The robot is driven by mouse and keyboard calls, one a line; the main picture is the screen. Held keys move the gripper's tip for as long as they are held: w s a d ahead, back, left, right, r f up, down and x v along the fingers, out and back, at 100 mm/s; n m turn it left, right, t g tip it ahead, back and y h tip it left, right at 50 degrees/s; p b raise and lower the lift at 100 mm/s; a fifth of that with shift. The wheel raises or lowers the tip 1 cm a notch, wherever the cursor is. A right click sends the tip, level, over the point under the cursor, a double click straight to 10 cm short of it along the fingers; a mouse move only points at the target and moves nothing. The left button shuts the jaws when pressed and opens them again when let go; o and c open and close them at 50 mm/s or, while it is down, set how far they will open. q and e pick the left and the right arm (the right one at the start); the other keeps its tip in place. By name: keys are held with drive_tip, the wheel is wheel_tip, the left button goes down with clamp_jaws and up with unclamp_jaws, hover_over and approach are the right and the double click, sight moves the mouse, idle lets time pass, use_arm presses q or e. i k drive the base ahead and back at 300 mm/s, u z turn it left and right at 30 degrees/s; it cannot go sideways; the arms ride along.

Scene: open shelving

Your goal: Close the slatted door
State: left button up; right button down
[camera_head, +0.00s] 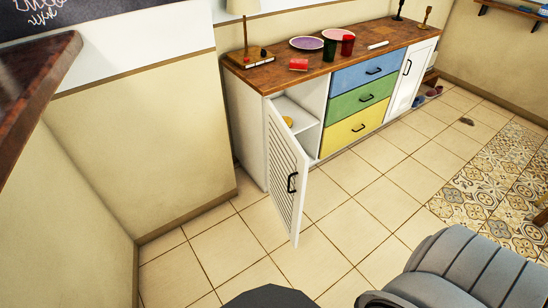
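The white slatted door (281,168) stands wide open on the left end of a sideboard (262,85). It swings out over the tiled floor, and its black handle (292,182) is on the outer edge. Behind it, the open compartment (306,117) shows a shelf and a small yellow object (288,121). Neither of my grippers shows in the head view.
The sideboard has blue, green and yellow drawers (361,127) and a closed white right door (411,76). Plates, cups and a lamp stand on top. A wall corner and a brown wooden top (42,75) are at left. Tiled floor before the door is clear.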

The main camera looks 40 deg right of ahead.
sight(288, 163)
drive_tip(key=z, duration=0.55)
drive_tip(key=i, duration=0.9)
drive_tip(key=z, duration=0.75)
